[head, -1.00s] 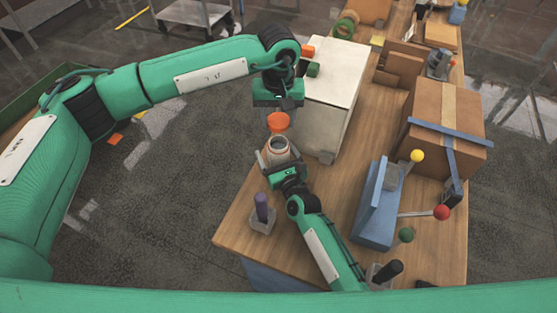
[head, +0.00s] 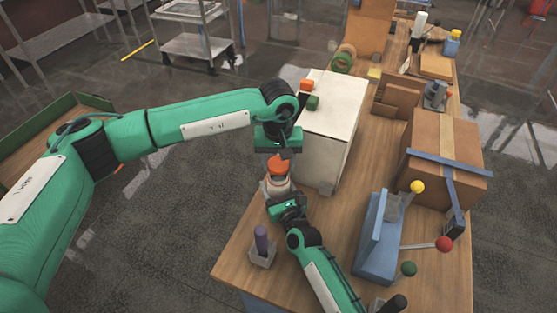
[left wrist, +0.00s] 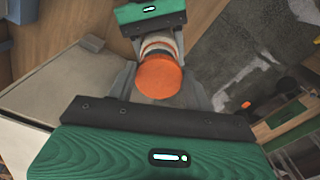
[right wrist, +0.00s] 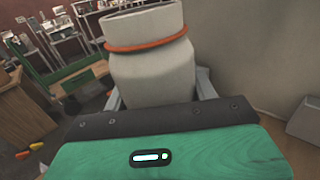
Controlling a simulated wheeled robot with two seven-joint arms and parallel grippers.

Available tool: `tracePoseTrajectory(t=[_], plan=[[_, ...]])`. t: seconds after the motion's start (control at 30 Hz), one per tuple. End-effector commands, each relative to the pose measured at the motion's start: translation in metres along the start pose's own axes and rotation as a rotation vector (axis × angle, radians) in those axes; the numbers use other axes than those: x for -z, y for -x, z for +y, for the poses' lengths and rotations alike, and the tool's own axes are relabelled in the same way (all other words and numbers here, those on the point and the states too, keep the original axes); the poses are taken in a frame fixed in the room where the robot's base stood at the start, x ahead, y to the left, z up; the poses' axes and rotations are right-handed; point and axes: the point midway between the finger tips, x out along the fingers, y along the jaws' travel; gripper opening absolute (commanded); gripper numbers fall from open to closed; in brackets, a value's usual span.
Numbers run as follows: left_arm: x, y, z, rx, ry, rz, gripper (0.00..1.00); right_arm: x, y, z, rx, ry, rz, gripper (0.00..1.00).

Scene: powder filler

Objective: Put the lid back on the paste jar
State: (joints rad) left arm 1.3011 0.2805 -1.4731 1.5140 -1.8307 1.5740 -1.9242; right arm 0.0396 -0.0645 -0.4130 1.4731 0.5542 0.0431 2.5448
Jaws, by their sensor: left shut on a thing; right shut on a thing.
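The orange lid (head: 279,165) is between the fingers of my left gripper (head: 281,156), above the jar's mouth. It also shows as an orange disc in the left wrist view (left wrist: 159,76). The pale grey jar (head: 278,187) stands roughly upright between the fingers of my right gripper (head: 279,194). The right wrist view shows the jar (right wrist: 150,72) with an orange ring around its neck and its rim at the top edge, with no lid in that view. I cannot tell whether the lid touches the rim. Both grippers are shut on what they hold.
A white box-shaped cabinet (head: 336,120) stands close to the right of the grippers. A purple-handled tool in a grey block (head: 262,245) stands near the table corner. A blue lever stand (head: 378,235) and a cardboard box (head: 440,160) are on the right. Bare wooden tabletop (head: 325,225) lies between.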

Motion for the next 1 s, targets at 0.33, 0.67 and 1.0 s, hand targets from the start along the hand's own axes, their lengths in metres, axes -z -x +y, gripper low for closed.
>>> tracePoseTrajectory(t=[0.33,0.67,1.0], plan=[[0.000,-0.009,0.000,-0.001,-0.001,0.001,0.30,0.000,0.000,0.000,0.000,0.001,0.001,0.17],[-0.001,-0.012,0.000,-0.001,-0.001,0.001,0.30,0.001,0.000,0.000,0.000,0.001,0.001,0.17],[0.000,-0.027,0.000,-0.001,-0.001,0.002,0.30,0.001,0.000,0.000,0.000,0.001,0.001,0.17]])
